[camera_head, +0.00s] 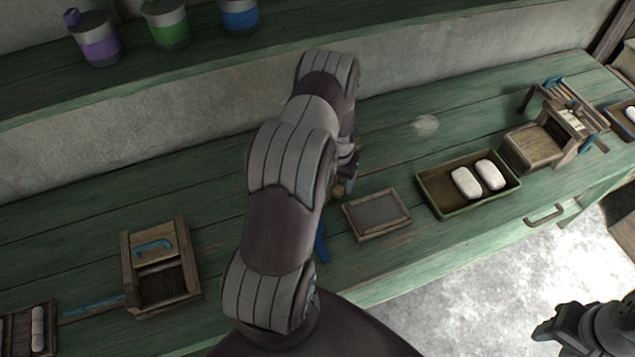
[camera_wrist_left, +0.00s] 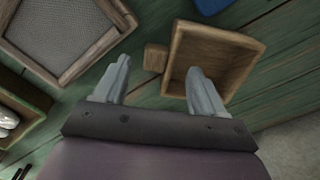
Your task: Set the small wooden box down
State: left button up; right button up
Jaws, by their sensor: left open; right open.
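The small wooden box (camera_wrist_left: 238,41) shows in the left wrist view, open side toward the camera, with a small wooden block (camera_wrist_left: 155,57) at its left wall. My left gripper (camera_wrist_left: 160,88) is open. Its right finger overlaps the box's opening and its left finger is left of the block; I cannot tell whether either touches. In the head view my left arm hides most of the box; only a small bit of wood (camera_head: 338,190) shows beside the gripper. My right gripper (camera_head: 552,332) is open and empty, low at the right, off the bench.
A framed mesh screen (camera_head: 377,213) lies right of my left gripper. Beyond it are a green tray (camera_head: 440,205) with two white pieces and a wooden device (camera_head: 535,148). A wooden box with a blue handle (camera_head: 158,268) stands at left.

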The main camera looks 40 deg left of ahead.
aim_at(337, 189)
pick_arm(q)
notch_tip(337, 189, down, 4)
jog(key=shift+w+d+f+p, duration=0.1)
jog(key=shift+p, duration=0.35)
grip_shut()
